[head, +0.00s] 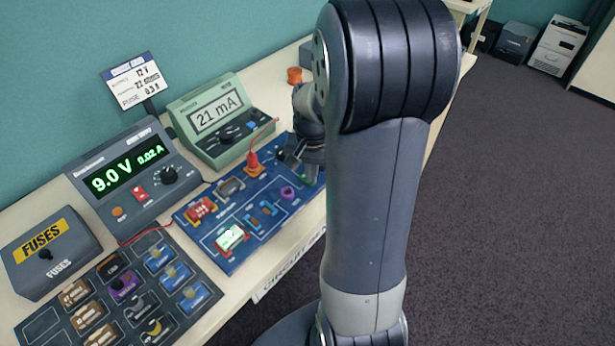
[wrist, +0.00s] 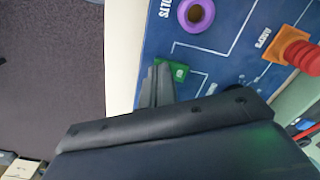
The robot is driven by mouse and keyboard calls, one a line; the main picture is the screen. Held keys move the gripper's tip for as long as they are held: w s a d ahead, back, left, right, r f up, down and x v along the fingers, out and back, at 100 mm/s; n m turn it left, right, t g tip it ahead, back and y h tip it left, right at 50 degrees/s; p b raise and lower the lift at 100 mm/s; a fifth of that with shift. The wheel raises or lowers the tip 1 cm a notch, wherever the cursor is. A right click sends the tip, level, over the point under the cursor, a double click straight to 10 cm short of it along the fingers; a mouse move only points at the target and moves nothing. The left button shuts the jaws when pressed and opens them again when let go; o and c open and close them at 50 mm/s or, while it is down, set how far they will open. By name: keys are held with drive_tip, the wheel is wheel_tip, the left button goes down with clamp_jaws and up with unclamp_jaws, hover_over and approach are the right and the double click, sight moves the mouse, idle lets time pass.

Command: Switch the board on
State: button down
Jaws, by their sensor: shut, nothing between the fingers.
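The blue circuit board (head: 226,261) lies on the table with several parts set in it. My gripper (head: 292,160) is over the board's far right end, fingers shut and empty. In the wrist view my gripper's fingertips (wrist: 158,72) are beside a small green part (wrist: 180,72) with a pale mark; I cannot tell whether they touch it. A purple ring (wrist: 196,14) and a red plug (wrist: 302,56) at the word AMPS are nearby. My arm hides the board's right edge in the head view.
The power supply (head: 104,210) reads 9.0 V and 0.02 A. The green meter (head: 180,109) reads 21 mA. A sign (head: 131,84) shows 12 V. A fuse box (head: 66,268) and a parts tray (head: 28,311) stand at left. Open floor (head: 500,220) is at right.

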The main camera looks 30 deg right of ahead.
drive_tip(key=shift+r+p, duration=2.8)
drive_tip(key=shift+r, duration=0.65)
drive_tip(key=shift+f, duration=0.2)
wheel_tip(320, 180, down, 7)
drive_tip(key=b, duration=0.6)
drive_tip(key=shift+r, duration=0.2)
